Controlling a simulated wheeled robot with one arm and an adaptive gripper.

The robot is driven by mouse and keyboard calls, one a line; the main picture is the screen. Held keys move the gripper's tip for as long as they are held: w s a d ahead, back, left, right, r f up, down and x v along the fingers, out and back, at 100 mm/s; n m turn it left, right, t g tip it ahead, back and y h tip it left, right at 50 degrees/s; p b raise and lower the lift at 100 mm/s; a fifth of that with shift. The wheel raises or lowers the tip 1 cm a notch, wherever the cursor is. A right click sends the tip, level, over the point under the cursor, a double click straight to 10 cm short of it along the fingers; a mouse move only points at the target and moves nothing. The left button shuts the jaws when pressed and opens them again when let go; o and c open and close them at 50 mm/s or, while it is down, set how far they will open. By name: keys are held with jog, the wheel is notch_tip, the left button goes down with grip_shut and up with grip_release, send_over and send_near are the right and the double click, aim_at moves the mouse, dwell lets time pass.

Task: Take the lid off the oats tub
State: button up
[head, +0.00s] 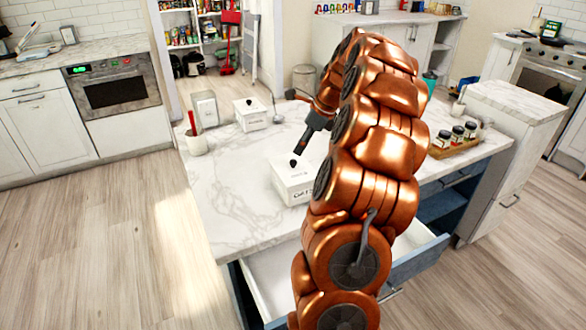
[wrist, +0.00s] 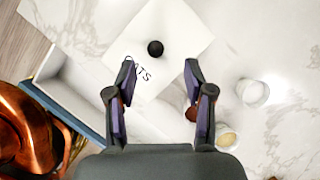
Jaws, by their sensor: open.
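The oats tub (head: 294,186) is a white box on the marble counter, its label too small to read in the head view. In the wrist view its lettering (wrist: 143,74) shows partly as "ATS". Its white lid (wrist: 178,30) is on, with a round black knob (wrist: 155,48) at the middle; the knob also shows in the head view (head: 293,163). My gripper (wrist: 160,68) is open and empty, above the tub. The knob appears just beyond the gap between the fingertips. In the head view my gripper (head: 300,148) points down towards the knob.
A similar white tub (head: 250,116) with a black knob stands farther back. A tray of jars (head: 455,143) is at the right. Drawers (head: 272,283) stand open below the front edge. The counter's left part is clear.

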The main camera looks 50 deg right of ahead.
aim_at(294, 160)
jog(key=shift+s+a+p+x, duration=0.15)
jog(key=shift+p+x, duration=0.2)
jog(key=shift+x, duration=1.25)
jog(key=shift+s+a+p+x, duration=0.1)
jog(key=shift+p+x, duration=0.2)
jog(key=shift+x, duration=1.35)
jog(key=shift+c, duration=0.3)
grip_shut()
